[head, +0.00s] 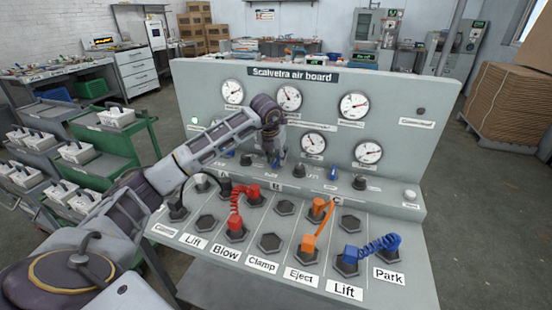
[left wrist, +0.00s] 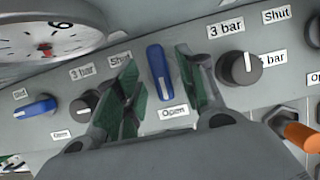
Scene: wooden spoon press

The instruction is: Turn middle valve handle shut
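The middle valve handle (left wrist: 159,72) is a blue lever, upright in the left wrist view, its lower end toward the "Open" label (left wrist: 173,112). The "Shut" label (left wrist: 119,59) is at its upper left. My left gripper (left wrist: 160,95) is open, with one green-padded finger on each side of the handle. I cannot tell whether either finger touches it. In the head view my left gripper (head: 278,155) is at the board's ledge and covers most of the middle handle. My right gripper is not in view.
Dark regulator knobs (left wrist: 240,68) flank the handle closely. Another blue handle (left wrist: 35,107) is to the left. Gauges (head: 313,144) sit above on the board (head: 205,70).

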